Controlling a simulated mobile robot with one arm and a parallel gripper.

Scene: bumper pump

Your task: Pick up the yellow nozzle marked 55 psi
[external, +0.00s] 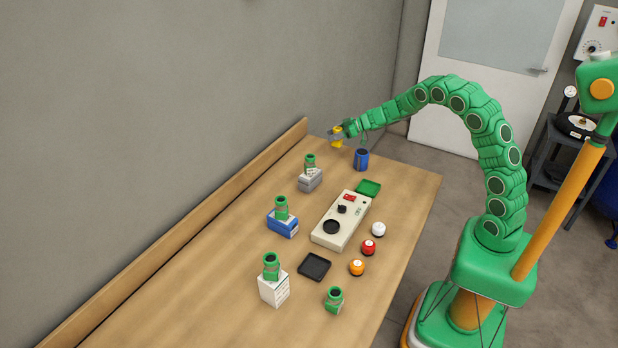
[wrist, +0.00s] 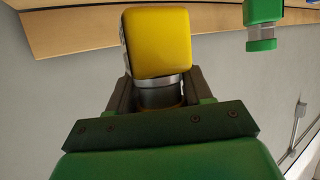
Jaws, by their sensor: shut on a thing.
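The yellow nozzle (external: 337,140) is held at the tip of my arm, at the far end of the table. In the wrist view the yellow nozzle (wrist: 158,43) is a rounded block with a metal collar below it. My gripper (external: 346,131) is shut on it, and in the wrist view the dark jaws (wrist: 158,95) sit on either side of the collar. The nozzle appears to be in the air above the table. No 55 psi marking can be read in either view.
A blue cup (external: 361,161) stands close below my gripper. Green-topped pieces stand on a grey block (external: 310,181), a blue box (external: 283,226) and a white box (external: 273,290). A wooden ledge (external: 190,222) runs along the wall.

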